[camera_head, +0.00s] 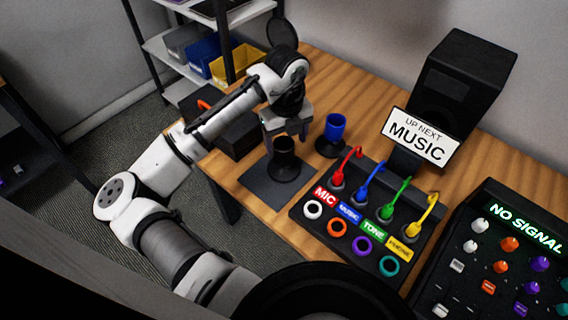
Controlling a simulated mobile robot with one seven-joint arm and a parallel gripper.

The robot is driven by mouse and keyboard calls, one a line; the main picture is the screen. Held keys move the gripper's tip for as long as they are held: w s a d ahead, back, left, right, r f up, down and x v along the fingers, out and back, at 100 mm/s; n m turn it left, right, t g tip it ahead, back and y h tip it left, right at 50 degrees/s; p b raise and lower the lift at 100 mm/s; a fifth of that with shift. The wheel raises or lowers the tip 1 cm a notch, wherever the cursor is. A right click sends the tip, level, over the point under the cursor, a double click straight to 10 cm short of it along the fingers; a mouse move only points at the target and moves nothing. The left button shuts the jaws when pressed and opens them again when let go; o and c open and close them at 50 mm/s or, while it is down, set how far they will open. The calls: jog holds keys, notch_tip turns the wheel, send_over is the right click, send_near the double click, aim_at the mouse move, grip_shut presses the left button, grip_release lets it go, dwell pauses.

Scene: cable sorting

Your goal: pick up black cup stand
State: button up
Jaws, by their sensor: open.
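The black cup stand (284,164) stands upright on a dark square mat at the left part of the wooden table. It has a wide round base and a hollow cup top. My gripper (287,141) is open, pointing down, directly over the stand's top in the picture. Its fingers are near or at the cup rim; I cannot tell whether they touch it. The far side of the stand is partly hidden.
A blue cup on a black base (335,130) stands close to the right. A panel with colored cables (358,216), a music sign (420,137), a speaker (462,80) and a mixer (510,255) fill the right. A dark box (238,136) lies left. The mat (262,186) has free room in front.

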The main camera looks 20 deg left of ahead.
jog(key=f, duration=0.1)
jog(key=f+p, duration=0.1)
jog(key=f, duration=0.3)
jog(key=shift+a, duration=0.3)
jog(key=shift+c, duration=0.3)
grip_shut()
